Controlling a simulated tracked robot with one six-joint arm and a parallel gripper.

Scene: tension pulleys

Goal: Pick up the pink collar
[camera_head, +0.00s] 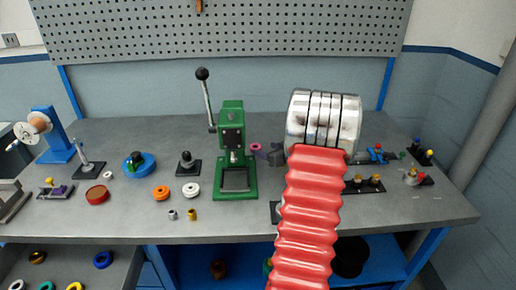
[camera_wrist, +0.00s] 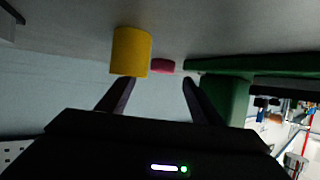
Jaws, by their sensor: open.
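The pink collar (camera_head: 255,147) lies on the workbench just right of the green press, near the back. In the wrist view the pink collar (camera_wrist: 163,66) shows small, beyond my fingertips and between their lines. My gripper (camera_wrist: 158,82) is open, with its two dark fingers apart and nothing between them. In the head view my gripper (camera_head: 270,154) is a small dark shape close to the right of the collar, partly hidden by my arm. I cannot tell the exact gap between them.
A yellow cylinder (camera_wrist: 131,50) stands near the left fingertip in the wrist view, beside the collar. The green press (camera_head: 232,150) stands left of the collar; its green body (camera_wrist: 228,95) shows on the right in the wrist view. Several small parts lie across the workbench (camera_head: 120,222).

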